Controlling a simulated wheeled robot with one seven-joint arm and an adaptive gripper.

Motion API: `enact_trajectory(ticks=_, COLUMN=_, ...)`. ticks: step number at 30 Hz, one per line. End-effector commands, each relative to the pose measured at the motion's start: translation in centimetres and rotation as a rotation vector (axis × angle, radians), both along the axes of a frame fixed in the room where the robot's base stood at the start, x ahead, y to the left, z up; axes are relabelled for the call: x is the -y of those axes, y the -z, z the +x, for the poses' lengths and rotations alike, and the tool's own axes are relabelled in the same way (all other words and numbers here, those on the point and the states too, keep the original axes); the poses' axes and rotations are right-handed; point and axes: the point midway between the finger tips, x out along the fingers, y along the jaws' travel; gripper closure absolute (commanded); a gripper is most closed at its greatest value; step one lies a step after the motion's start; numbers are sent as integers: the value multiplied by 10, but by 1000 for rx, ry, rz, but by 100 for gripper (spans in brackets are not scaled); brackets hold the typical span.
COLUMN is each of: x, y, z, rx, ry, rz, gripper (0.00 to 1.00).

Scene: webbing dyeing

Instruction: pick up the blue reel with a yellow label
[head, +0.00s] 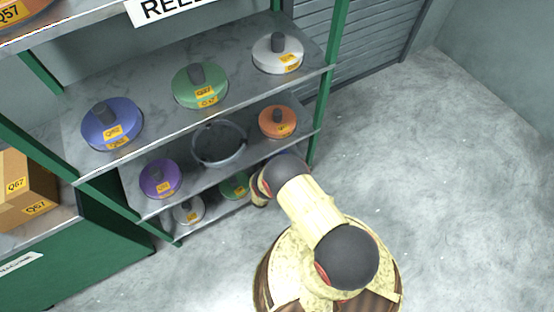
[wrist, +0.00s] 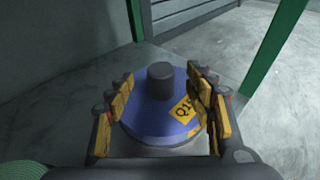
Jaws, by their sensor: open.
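A blue reel (wrist: 150,119) with a dark central knob and a yellow label reading roughly Q15 lies between the fingers of my gripper (wrist: 160,78) in the wrist view. The gripper is open, with one finger on each side of the reel; I cannot tell whether either touches it. In the head view my arm reaches to the right end of the lowest shelf and mostly hides this reel and the gripper. Another blue reel (head: 111,126) with yellow labels lies on a higher shelf at the left.
Green posts (wrist: 273,50) stand close to the gripper. The shelves also hold a green reel (head: 197,88), white reel (head: 276,55), orange reel (head: 277,122), purple reel (head: 160,180) and grey ring (head: 219,145). Open floor (head: 440,180) lies to the right.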

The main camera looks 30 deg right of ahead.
Motion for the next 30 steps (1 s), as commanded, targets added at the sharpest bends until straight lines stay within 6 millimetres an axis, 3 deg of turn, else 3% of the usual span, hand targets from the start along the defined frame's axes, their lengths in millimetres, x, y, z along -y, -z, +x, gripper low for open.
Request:
enact_trajectory(ticks=13, x=34, y=18, z=33, rx=-1, ry=3, rz=0, gripper=47)
enact_trajectory(ticks=21, x=37, y=17, z=38, rx=-2, ry=1, rz=0, gripper=47)
enact_trajectory(ticks=30, x=37, y=17, z=38, rx=-2, ry=1, rz=0, gripper=63)
